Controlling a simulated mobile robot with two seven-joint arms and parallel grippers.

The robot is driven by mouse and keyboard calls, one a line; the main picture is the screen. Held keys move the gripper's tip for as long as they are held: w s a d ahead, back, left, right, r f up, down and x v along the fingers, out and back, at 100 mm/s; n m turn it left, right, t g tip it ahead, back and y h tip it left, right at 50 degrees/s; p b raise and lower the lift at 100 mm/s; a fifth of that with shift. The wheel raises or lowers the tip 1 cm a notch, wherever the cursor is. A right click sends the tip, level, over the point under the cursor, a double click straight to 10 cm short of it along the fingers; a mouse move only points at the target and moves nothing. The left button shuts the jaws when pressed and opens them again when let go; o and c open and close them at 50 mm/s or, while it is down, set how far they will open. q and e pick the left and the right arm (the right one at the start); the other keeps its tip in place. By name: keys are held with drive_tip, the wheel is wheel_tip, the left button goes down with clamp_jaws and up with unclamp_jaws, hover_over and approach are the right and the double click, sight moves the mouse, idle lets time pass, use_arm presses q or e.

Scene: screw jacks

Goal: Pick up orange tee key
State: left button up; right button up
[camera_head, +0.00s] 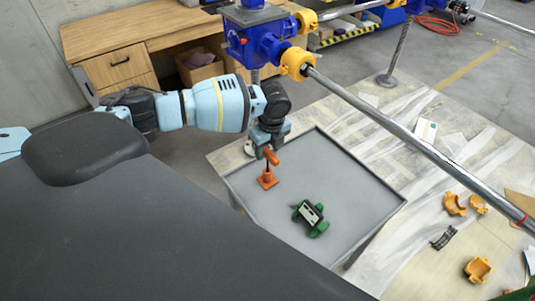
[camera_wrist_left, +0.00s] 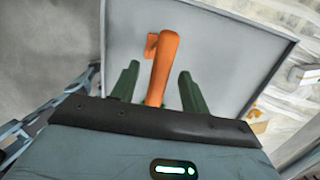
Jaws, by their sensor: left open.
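The orange tee key (camera_head: 268,178) stands upright on its square foot in the grey tray (camera_head: 345,170), near the tray's left side. In the left wrist view its orange handle (camera_wrist_left: 163,62) rises between the two green fingers. My left gripper (camera_head: 266,153) is open at the top of the key, with its fingers (camera_wrist_left: 157,88) one on each side of the handle. A gap shows between each finger and the handle. The lower part of the key is partly hidden in the wrist view. My right gripper does not show.
A green and black device (camera_head: 311,217) lies in the tray, right of the key. A long metal shaft (camera_head: 400,140) runs from the blue gearbox (camera_head: 255,40) above the table. Several yellow-orange clamp parts (camera_head: 477,269) lie on the table at right.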

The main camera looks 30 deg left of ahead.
use_arm(q)
wheel_tip(320, 180, down, 4)
drive_tip(key=shift+a+r, duration=0.15)
drive_tip(key=shift+r, duration=0.05)
drive_tip(key=shift+w+r, duration=0.1)
clamp_jaws()
